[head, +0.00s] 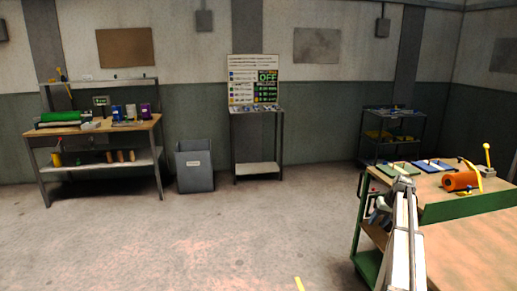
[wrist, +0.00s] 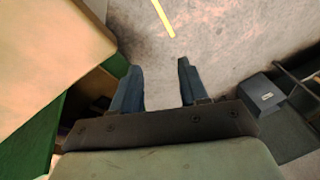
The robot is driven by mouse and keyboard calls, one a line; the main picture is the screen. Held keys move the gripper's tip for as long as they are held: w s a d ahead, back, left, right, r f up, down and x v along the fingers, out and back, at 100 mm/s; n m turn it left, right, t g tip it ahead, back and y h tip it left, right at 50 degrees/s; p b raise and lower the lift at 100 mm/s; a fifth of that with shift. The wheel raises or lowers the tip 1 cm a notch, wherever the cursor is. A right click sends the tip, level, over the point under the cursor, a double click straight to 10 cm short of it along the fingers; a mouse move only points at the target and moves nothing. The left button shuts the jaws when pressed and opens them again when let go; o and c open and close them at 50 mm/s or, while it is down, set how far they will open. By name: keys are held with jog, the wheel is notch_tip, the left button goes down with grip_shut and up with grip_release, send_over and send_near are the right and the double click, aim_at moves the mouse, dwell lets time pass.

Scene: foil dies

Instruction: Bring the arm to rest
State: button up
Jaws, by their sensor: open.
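My gripper (wrist: 159,70) is in the wrist view, with two dark blue-grey fingers spread well apart and nothing between them. Bare concrete floor shows between and beyond the fingers. In the head view my arm (head: 403,235) is at the right, in front of the green-sided bench. The gripper's fingers are small and partly hidden by the arm there.
A grey bin (head: 195,168), workbench (head: 95,132) and sign stand (head: 256,112) are farther back. The middle floor is clear.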

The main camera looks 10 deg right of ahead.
jog(key=s+a+f+g, duration=0.1)
jog(key=s+a+f, duration=0.2)
jog(key=a+f, duration=0.65)
jog(key=s+a+f+g, duration=0.2)
jog(key=s+a+f, duration=0.1)
jog(key=a+f, duration=0.65)
jog(key=s+a+f+n+g, duration=0.1)
jog(key=s+a+f, duration=0.5)
jog(key=a+f, duration=0.15)
jog(key=s+a+f+g, duration=0.1)
jog(key=s+a+f, duration=0.5)
jog(key=f, duration=0.3)
jog(key=s+a+f+g, duration=0.1)
jog(key=s+a+f, duration=0.2)
jog(key=s, duration=0.2)
jog(key=s+a+f+n+g, duration=0.1)
jog(key=s+a+f, duration=0.1)
jog(key=s+a, duration=0.3)
jog(key=s+a+f+g, duration=0.1)
jog(key=s+a+f, duration=0.15)
jog(key=s, duration=0.35)
jog(key=s+a+f+n+g+h, duration=0.1)
jog(key=s+a, duration=0.1)
jog(key=s, duration=0.7)
jog(key=s+a+f+g, duration=0.1)
jog(key=s+a+f, duration=0.1)
jog(key=s, duration=0.8)
jog(key=shift+a+n+h, duration=0.4)
